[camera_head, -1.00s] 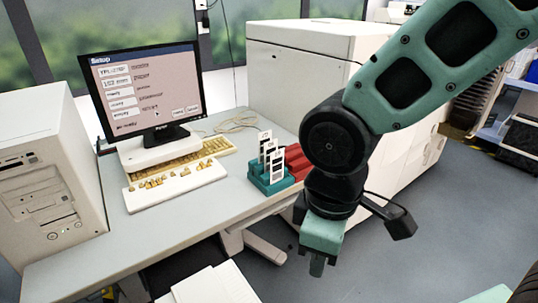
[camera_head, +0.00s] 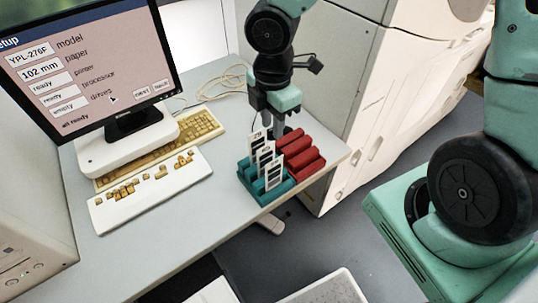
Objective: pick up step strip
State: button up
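Three upright white step strips with dark patches stand in a teal slotted holder (camera_head: 263,193) near the right end of the desk: a back strip (camera_head: 254,147), a middle strip (camera_head: 264,158) and a front strip (camera_head: 273,172). My gripper (camera_head: 273,126) points down just behind the strips, close to the back one. Its fingertips are small and partly merge with the back of the holder area, so I cannot tell whether they are open, shut or touching a strip.
A red slotted holder (camera_head: 304,158) sits right beside the teal one. A monitor (camera_head: 90,65), a yellowed keyboard (camera_head: 160,150) and a white keyboard with loose keys (camera_head: 150,190) are to the left. A large white machine (camera_head: 350,90) stands behind right. The desk front (camera_head: 200,215) is clear.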

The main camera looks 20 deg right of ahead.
jog(key=b, duration=0.3)
send_near(274, 165)
notch_tip(274, 165, down, 5)
jog(key=shift+w+d+f+b, duration=0.1)
jog(key=shift+f+b, duration=0.45)
jog(key=shift+f, duration=2.25)
jog(key=shift+c, duration=0.3)
grip_shut()
